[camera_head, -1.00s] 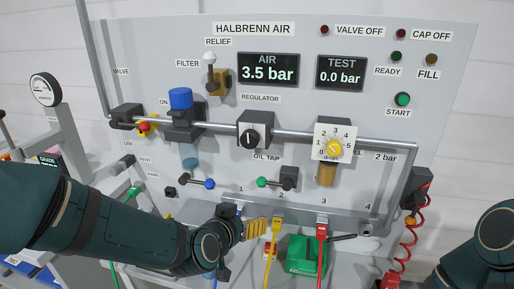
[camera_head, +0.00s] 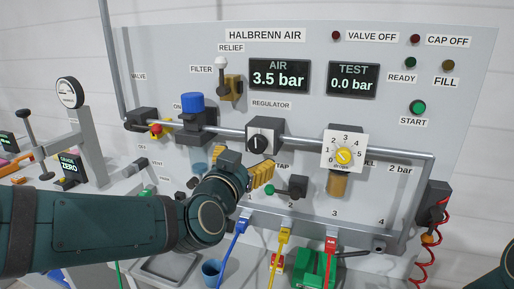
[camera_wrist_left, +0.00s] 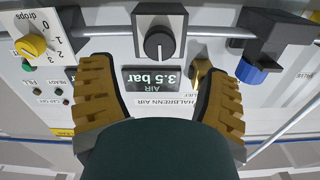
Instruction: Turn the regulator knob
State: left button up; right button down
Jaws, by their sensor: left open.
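The regulator knob (camera_head: 258,143) is a black round knob with a pale pointer line, on a white-faced dark block under the REGULATOR label. In the left wrist view the regulator knob (camera_wrist_left: 159,44) appears upside down, between and beyond my fingertips. The AIR display (camera_head: 279,75) reads 3.5 bar. My left gripper (camera_head: 264,168), with yellow ribbed fingers, is just below and in front of the knob. In the left wrist view the gripper (camera_wrist_left: 160,68) is spread wide and empty, apart from the knob. My right gripper is out of view.
A horizontal pipe (camera_head: 305,141) runs along the panel on both sides of the regulator. A blue-topped filter (camera_head: 192,107) is to the left, and a drops dial (camera_head: 344,154) to the right. The oil tap (camera_head: 298,186) and coloured hoses are below.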

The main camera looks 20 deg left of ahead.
aim_at(256, 147)
pick_arm(q)
jog(key=w, duration=0.8)
jog(key=shift+d, duration=0.15)
jog(key=shift+s, duration=0.1)
jog(key=c, duration=1.2)
